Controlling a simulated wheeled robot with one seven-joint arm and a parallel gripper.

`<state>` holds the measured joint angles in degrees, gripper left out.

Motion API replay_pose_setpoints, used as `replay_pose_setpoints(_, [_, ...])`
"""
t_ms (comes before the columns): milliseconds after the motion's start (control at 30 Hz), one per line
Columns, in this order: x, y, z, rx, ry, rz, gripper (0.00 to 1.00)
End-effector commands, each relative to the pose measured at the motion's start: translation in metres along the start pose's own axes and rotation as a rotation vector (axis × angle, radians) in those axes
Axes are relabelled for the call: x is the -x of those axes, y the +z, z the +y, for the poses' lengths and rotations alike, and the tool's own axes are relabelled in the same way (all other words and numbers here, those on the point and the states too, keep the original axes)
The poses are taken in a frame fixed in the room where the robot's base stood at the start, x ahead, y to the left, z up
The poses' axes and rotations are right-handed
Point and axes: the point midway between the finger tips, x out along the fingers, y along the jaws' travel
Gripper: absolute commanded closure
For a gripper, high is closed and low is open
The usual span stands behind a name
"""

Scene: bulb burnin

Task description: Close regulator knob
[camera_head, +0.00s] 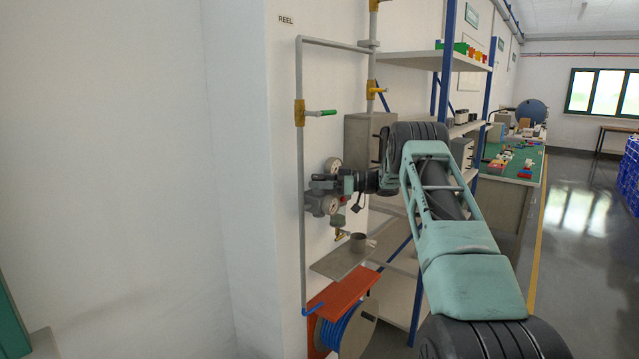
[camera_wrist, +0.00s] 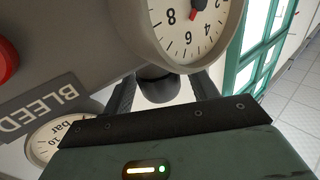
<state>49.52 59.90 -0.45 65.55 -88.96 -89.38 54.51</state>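The regulator (camera_head: 318,203) is mounted on the wall pipework, with two round gauges (camera_head: 332,205) on it. In the wrist view a large gauge (camera_wrist: 195,30) with a red and black needle hub fills the top. A dark round knob (camera_wrist: 158,88) shows just below it and seems to be the regulator knob. My gripper (camera_wrist: 165,82) reaches the regulator from the right, its two dark fingers on either side of the knob. A gap shows between the knob and the right finger; contact on the left is unclear. In the head view my gripper (camera_head: 345,183) partly hides the regulator.
A red knob (camera_wrist: 6,62) and a "BLEED" plate (camera_wrist: 38,108) lie left in the wrist view. Below the regulator are a small valve (camera_head: 341,233), a cup (camera_head: 357,241) on a ledge (camera_head: 335,262), and a hose reel (camera_head: 352,330). Shelving (camera_head: 435,60) stands right.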

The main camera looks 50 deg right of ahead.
Motion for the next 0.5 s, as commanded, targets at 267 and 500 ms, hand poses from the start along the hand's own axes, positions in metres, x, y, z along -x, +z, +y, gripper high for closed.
replay_pose_setpoints(267, [0.0, 0.001, 0.0, 0.0, 0.001, -0.001, 0.39])
replay_pose_setpoints(500, [0.024, 0.004, 0.001, 0.001, 0.004, -0.003, 0.39])
